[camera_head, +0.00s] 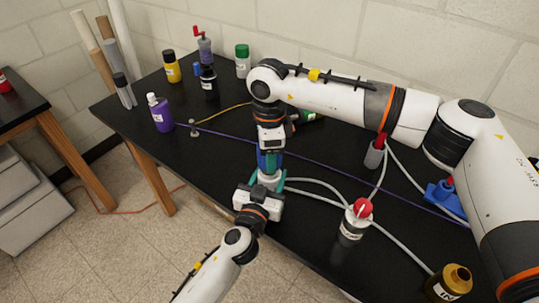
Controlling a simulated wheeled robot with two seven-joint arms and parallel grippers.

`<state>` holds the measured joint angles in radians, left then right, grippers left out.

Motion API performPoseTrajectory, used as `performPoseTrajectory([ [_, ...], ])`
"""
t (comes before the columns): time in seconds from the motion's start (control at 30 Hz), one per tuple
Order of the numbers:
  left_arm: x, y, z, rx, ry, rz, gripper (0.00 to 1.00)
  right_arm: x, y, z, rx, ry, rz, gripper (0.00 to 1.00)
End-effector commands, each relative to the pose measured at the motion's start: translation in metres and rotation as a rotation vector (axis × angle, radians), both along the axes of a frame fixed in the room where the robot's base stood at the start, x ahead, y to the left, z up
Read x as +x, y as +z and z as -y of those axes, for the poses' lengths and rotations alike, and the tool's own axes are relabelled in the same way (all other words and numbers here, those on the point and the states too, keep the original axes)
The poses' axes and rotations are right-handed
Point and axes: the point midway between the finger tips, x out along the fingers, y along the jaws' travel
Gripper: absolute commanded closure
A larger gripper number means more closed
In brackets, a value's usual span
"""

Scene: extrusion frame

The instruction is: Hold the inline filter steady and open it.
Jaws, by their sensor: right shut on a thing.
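The inline filter (269,177) stands near the front edge of the black table; I see a pale lower part and a blue part above it. My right gripper (269,158) comes down from above and is shut on the filter's upper part, hiding much of it. My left gripper (267,183) reaches in from the front edge, with teal fingers on either side of the filter's pale lower part. I cannot tell whether these fingers press on it.
Pale hoses (318,181) run right from near the filter, and a purple line crosses the table. A red-capped bottle (354,222) stands to the right, a brown jar (449,282) at the front right. Several bottles, including a purple one (160,113), stand at the left and back.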

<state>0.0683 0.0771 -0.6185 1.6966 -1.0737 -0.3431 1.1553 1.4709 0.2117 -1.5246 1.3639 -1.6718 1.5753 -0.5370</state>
Motion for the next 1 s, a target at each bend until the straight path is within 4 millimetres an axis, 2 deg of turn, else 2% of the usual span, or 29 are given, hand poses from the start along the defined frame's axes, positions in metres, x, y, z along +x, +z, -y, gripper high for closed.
performPoseTrajectory([
  [0.2,0.000,-0.002,0.000,0.001,0.000,-0.003,1.00,0.001,0.028,0.000,0.000,0.000,0.003,0.77],
  [0.47,0.000,-0.002,0.000,0.001,0.000,-0.003,1.00,0.000,0.033,0.000,0.000,0.000,0.001,0.77],
  [0.5,0.000,-0.002,0.000,0.001,0.000,-0.003,0.44,0.000,0.033,0.000,0.000,0.000,0.001,0.77],
  [0.6,0.000,-0.001,0.000,0.001,0.000,-0.003,0.27,0.000,0.033,0.000,0.000,0.000,0.001,0.77],
  [0.63,0.000,-0.001,0.000,0.001,0.000,-0.002,0.23,0.000,0.033,0.000,0.000,0.000,0.000,0.77],
  [1.0,-0.006,-0.002,-0.002,0.000,0.000,-0.002,0.23,0.000,0.031,0.000,0.000,0.000,0.000,0.77],
])
